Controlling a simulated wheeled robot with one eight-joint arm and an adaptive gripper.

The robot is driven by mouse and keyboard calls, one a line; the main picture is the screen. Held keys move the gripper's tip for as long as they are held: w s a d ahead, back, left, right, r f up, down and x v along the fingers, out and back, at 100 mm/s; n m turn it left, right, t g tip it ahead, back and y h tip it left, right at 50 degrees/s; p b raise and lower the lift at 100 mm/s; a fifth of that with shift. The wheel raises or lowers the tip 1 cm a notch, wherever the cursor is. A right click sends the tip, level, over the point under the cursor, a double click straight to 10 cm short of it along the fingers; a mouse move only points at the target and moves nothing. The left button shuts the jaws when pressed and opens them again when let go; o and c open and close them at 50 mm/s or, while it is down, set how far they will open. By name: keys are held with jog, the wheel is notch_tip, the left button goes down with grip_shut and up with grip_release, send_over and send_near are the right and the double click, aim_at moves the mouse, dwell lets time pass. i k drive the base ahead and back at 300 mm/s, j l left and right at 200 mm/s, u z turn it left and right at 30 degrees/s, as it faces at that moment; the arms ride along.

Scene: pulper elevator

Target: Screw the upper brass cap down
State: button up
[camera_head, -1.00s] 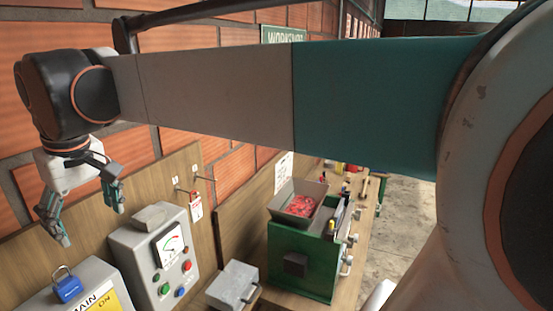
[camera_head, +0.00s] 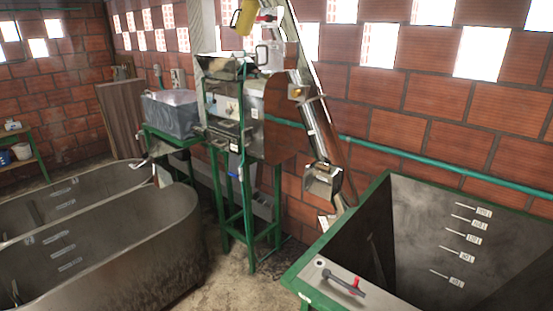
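My gripper is not in view now. A slanted metal elevator tube (camera_head: 318,130) runs up the brick wall beside the green-framed machine (camera_head: 235,120). A small brass-coloured spot (camera_head: 297,92) shows on the tube's upper part. It may be the upper brass cap, but it is too small to tell, and its turn or seating cannot be made out. An open metal inlet box (camera_head: 323,182) is at the tube's lower end.
Grey rounded troughs (camera_head: 130,245) fill the lower left. Bare concrete floor (camera_head: 228,283) lies between them. A green pipe (camera_head: 430,159) runs along the wall.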

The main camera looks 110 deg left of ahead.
aim_at(296, 92)
jog(key=u, duration=2.4)
jog(key=i+j+u, duration=0.1)
jog(key=i+u, duration=0.8)
jog(key=k+l, duration=0.05)
jog(key=k, duration=0.05)
